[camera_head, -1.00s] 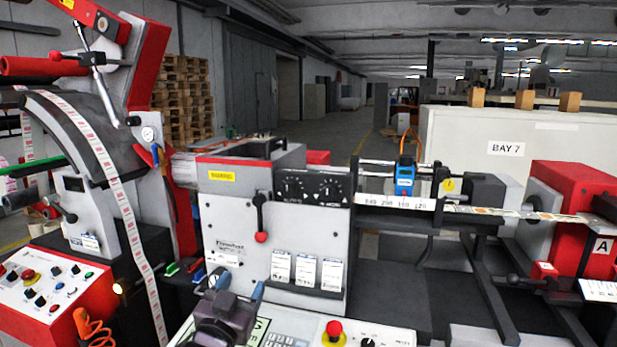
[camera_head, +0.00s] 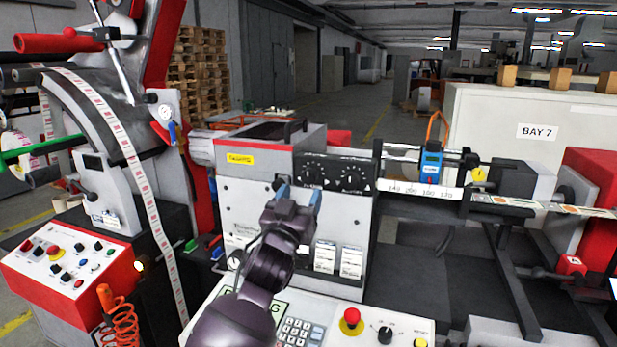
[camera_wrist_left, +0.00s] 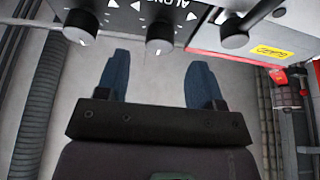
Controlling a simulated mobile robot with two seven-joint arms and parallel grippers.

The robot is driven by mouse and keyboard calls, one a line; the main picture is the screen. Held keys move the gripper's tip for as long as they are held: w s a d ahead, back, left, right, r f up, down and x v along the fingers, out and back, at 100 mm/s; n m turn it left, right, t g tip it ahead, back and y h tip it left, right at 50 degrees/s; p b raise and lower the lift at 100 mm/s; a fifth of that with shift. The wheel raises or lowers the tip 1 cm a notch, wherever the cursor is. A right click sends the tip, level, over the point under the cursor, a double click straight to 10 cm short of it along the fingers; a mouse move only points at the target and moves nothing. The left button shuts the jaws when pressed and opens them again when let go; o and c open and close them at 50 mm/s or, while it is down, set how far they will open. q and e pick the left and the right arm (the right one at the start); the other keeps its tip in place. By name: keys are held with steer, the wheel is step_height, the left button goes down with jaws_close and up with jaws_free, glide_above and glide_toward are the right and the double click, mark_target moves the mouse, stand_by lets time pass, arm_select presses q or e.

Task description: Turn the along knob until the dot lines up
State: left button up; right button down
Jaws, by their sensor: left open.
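The along knob (camera_wrist_left: 160,36) is a dark round knob with a pale pointer mark, under a dark panel marked with white ticks in the left wrist view. In the head view it is the left knob (camera_head: 312,170) on the black panel, small there. My left gripper (camera_head: 299,191) is open and empty, just below that panel. In the left wrist view its two blue fingers (camera_wrist_left: 158,78) point toward the knob, one either side of its line, with a gap before it. I cannot make out the dot. My right gripper is not in view.
A second knob (camera_wrist_left: 80,27) sits beside the along knob. A dark lever hub (camera_wrist_left: 235,34) is on the other side. A blue sensor (camera_head: 431,167) stands on the scale rail to the right. A red stop button (camera_head: 351,318) is on the console below.

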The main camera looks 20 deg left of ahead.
mark_target(308, 180)
arm_select(q)
steer(key=shift+p+x, duration=0.35)
steer(key=shift+x, duration=2.3)
steer(key=c, duration=0.9)
